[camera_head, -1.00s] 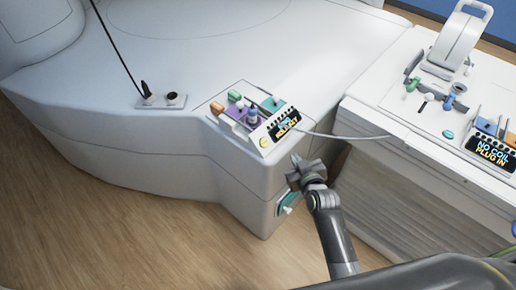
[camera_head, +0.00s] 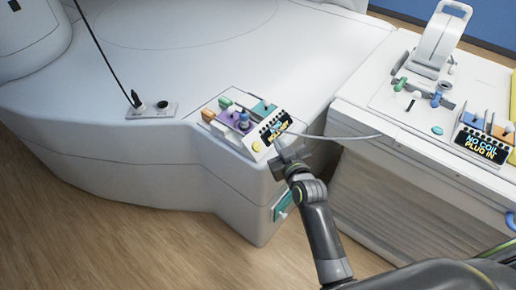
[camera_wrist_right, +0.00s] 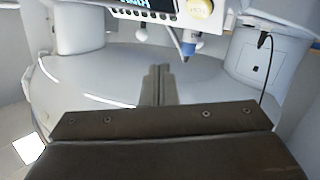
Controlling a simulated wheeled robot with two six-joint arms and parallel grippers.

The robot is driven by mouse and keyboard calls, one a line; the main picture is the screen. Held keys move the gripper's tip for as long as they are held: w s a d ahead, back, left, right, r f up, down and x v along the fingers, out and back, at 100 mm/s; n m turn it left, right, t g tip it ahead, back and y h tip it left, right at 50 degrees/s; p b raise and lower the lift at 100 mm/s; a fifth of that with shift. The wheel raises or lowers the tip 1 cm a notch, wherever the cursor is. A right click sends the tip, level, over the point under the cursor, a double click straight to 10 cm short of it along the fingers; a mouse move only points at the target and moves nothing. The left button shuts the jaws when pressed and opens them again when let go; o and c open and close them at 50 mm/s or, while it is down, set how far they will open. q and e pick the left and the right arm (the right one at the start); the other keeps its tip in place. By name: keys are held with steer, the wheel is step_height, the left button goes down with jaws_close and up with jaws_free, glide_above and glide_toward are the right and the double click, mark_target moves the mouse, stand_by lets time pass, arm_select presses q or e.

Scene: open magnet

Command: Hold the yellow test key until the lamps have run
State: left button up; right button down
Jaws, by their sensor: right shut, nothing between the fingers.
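The yellow test key (camera_head: 256,146) is a round button at the lower left of a small control panel on the white magnet's corner. It also shows at the top of the right wrist view (camera_wrist_right: 199,8), cut by the frame edge. My left gripper is out of view.
Purple and teal blocks with coloured knobs (camera_head: 241,120) sit beside the display. A grey cable (camera_head: 330,137) runs right to a white cabinet (camera_head: 365,120), whose display (camera_head: 480,148) reads "NO COIL PLUG IN". A teal handle (camera_head: 283,205) is on the magnet's side below the panel.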

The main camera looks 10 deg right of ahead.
mark_target(257, 147)
steer(key=w+a+f+b, duration=0.1)
steer(key=f, duration=0.1)
steer(key=w+a+f+b, duration=0.1)
steer(key=f+b, duration=0.1)
steer(key=shift+w+a, duration=0.1)
steer(key=shift+w, duration=0.3)
steer(key=shift+w+a+f+b, duration=0.4)
steer(key=shift+w+f+b, duration=0.1)
steer(key=shift+w, duration=0.05)
stand_by(1.3)
steer(key=shift+w+a+f, duration=0.2)
steer(key=shift+f, duration=0.1)
